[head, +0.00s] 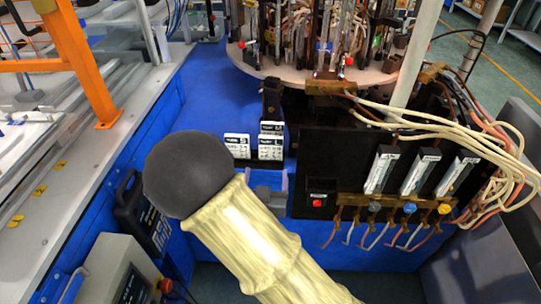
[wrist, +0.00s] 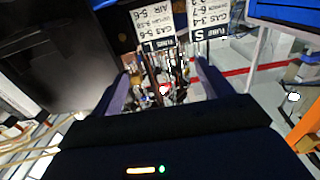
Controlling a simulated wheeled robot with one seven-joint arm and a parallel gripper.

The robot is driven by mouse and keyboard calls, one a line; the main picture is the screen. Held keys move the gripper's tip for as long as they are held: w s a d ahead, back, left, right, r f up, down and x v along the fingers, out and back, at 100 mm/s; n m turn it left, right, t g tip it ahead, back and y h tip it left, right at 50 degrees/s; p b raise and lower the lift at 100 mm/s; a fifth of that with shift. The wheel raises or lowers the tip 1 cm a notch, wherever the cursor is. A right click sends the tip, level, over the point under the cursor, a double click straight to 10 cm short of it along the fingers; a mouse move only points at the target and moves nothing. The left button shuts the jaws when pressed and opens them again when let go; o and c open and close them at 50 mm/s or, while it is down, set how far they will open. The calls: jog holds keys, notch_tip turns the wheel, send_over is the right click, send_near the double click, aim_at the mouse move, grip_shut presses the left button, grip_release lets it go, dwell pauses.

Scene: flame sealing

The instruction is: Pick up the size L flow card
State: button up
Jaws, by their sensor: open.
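The size L flow card (head: 271,148) is a small white card with a black band marked L. It stands upright on the blue surface, beside the S card (head: 237,146) and in front of the M card (head: 272,128). In the wrist view the L card (wrist: 153,24) appears upside down at the top, left of the S card (wrist: 207,20). My gripper (wrist: 163,84) is open and empty, its fingers apart, with the L card beyond the fingertips and not between them. In the head view my gripper is mostly hidden by my arm.
A black panel (head: 345,155) with flow meters, knobs and hoses stands right of the cards. A round machine table (head: 290,70) with many tubes is behind them. An orange frame (head: 75,55) is at left. The blue surface (head: 195,105) left of the cards is clear.

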aim_at(271, 142)
jog(key=w+p, duration=0.1)
jog(key=w, duration=0.8)
jog(key=shift+w+d, duration=0.15)
jog(key=shift+w, duration=0.2)
jog(key=w, duration=0.5)
jog(key=shift+w+d+r+p, duration=0.1)
jog(key=shift+d+r+p, duration=0.05)
jog(key=shift+d+p, duration=0.15)
jog(key=shift+c, duration=0.2)
jog(key=c, duration=0.7)
